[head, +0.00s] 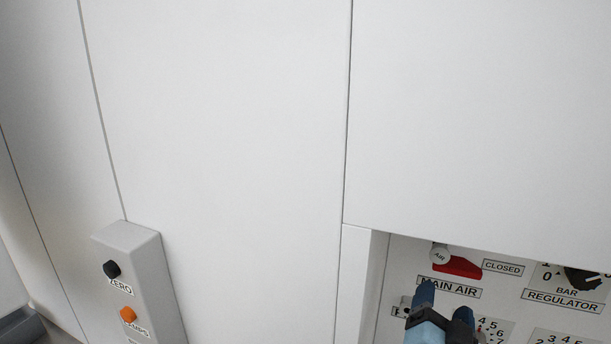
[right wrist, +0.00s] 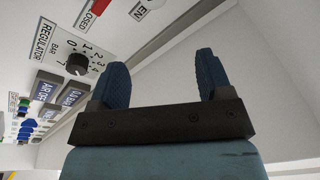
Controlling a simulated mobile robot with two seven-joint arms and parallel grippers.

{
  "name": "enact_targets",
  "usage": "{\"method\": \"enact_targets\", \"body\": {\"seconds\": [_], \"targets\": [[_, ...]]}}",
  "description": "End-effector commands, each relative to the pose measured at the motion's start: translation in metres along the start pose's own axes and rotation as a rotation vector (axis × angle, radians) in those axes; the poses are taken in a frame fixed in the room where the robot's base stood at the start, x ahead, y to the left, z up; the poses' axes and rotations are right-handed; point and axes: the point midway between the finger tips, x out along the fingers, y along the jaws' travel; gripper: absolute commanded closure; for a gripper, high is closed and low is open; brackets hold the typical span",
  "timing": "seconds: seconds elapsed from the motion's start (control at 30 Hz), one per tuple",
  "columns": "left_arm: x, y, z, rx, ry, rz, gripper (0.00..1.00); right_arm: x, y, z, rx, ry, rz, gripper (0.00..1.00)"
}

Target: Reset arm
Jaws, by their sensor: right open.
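My right gripper (head: 444,304) is at the lower right of the head view, in front of the control panel (head: 398,262) and just below the MAIN AIR label (head: 449,287). Its two blue fingers stand apart with nothing between them. The right wrist view also shows this gripper (right wrist: 160,66) open and empty, with the panel to its left. Part of the panel below is hidden behind the gripper in the head view. My left gripper is not in view.
A red handle (head: 458,267) with a round AIR tag sits beside the CLOSED label (head: 502,267). The black regulator knob (head: 583,279) is farther right. A grey box (head: 158,270) with a black knob and an orange button projects at lower left. Plain white wall panels fill the middle.

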Motion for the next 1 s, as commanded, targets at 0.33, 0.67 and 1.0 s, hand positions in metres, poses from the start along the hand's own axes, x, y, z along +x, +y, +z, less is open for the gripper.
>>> {"method": "enact_targets", "body": {"seconds": [0.33,0.67,1.0], "targets": [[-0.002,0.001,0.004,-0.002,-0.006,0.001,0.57,-0.07,0.016,0.08,-0.173,0.015,-0.511,0.28],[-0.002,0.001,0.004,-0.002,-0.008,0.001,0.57,-0.186,0.127,0.226,-0.497,-0.659,-0.644,0.28],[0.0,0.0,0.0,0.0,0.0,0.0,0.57,-0.234,0.201,0.259,-0.639,-0.929,-0.511,0.28]]}}
